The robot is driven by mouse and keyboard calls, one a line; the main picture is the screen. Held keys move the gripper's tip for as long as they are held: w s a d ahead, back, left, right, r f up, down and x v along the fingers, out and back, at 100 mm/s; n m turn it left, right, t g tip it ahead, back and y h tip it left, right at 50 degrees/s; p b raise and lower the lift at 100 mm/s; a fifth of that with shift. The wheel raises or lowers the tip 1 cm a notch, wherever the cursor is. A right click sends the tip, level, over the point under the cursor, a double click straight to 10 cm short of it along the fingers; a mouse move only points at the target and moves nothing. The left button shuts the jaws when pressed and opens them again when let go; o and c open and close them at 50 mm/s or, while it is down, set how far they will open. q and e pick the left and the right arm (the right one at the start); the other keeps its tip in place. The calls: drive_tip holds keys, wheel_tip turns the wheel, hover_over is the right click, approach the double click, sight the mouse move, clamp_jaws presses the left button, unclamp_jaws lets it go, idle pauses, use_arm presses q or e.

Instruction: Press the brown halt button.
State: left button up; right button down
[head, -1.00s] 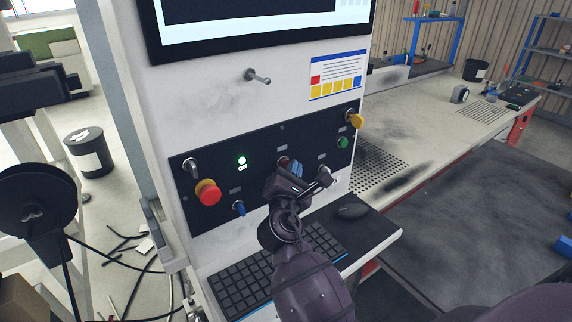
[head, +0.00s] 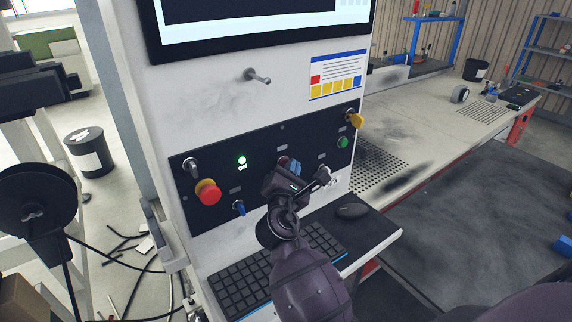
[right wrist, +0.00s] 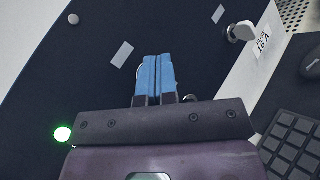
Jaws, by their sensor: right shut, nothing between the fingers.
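The brown halt button (head: 283,161) sits on the black control panel (head: 215,172), and only a small reddish-brown part shows beside my fingers in the head view. My right gripper (head: 295,167) is shut and empty, with its blue fingertips at the panel, just right of that part. In the right wrist view the blue fingers (right wrist: 155,75) point at the panel and hide most of what is behind them. A thin pale rim shows at their left edge. I cannot tell whether they touch the button. My left gripper is not in view.
The panel also carries a red mushroom button (head: 208,192), a lit green ON lamp (head: 242,161), a blue switch (head: 239,208), a green button (head: 343,142) and a yellow knob (head: 356,121). A keyboard (head: 240,286) and mouse (head: 351,211) lie on the shelf below.

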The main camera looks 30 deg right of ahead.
drive_tip(key=shift+w, duration=0.1)
idle(0.5)
drive_tip(key=shift+s+p, duration=0.35)
drive_tip(key=shift+s, duration=0.5)
drive_tip(key=shift+s, duration=0.1)
drive_tip(key=s, duration=0.2)
drive_tip(key=s+p, duration=0.1)
drive_tip(key=s, duration=0.1)
drive_tip(key=shift+s+d, duration=0.2)
drive_tip(key=shift+s, duration=0.2)
